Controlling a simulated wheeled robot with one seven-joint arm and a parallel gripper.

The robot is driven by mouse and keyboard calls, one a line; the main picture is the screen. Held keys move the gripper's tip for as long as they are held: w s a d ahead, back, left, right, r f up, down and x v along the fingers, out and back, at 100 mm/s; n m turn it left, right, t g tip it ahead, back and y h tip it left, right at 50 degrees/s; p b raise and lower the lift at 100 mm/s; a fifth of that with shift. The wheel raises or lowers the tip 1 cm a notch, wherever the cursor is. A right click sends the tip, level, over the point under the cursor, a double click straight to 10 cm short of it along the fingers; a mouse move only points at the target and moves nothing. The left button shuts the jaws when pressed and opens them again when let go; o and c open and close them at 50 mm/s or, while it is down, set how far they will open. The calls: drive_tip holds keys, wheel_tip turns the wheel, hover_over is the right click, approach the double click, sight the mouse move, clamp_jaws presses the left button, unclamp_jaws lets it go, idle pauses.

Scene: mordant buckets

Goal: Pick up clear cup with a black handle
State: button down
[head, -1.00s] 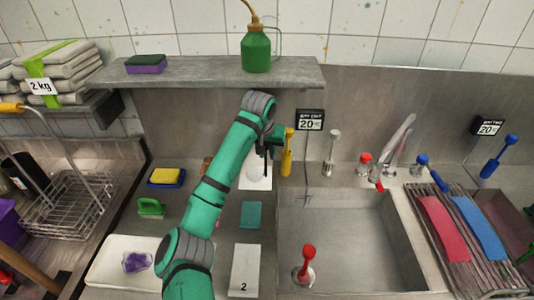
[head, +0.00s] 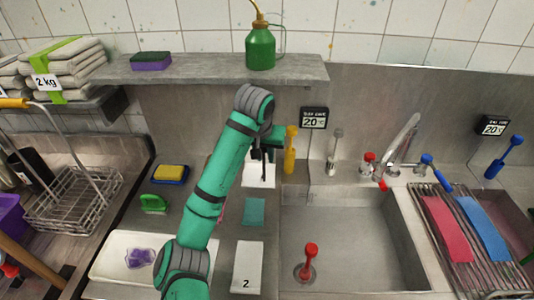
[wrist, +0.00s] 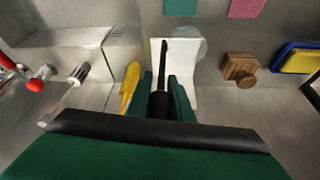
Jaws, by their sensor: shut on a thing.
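My gripper (head: 266,150) hangs over a white card (head: 258,178) on the counter left of the sink. In the wrist view my gripper (wrist: 160,88) has its dark green fingers shut on a slim black handle (wrist: 164,58). A faint, round, see-through cup (wrist: 190,44) shows beside the handle, over the card's right edge. Where the handle joins the cup is hard to see. In the head view the arm and fingers hide most of the cup.
A teal cloth (head: 254,212) and a card marked 2 (head: 247,268) lie nearer. The shelf (head: 210,70) with a green oil can (head: 260,48) is above. A wooden block (wrist: 240,70) is nearby.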

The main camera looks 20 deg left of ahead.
drive_tip(key=s+r, duration=0.3)
drive_tip(key=s, duration=0.2)
drive_tip(key=shift+s+d, duration=0.15)
drive_tip(key=shift+d, duration=0.15)
drive_tip(key=shift+s, duration=0.15)
idle(0.4)
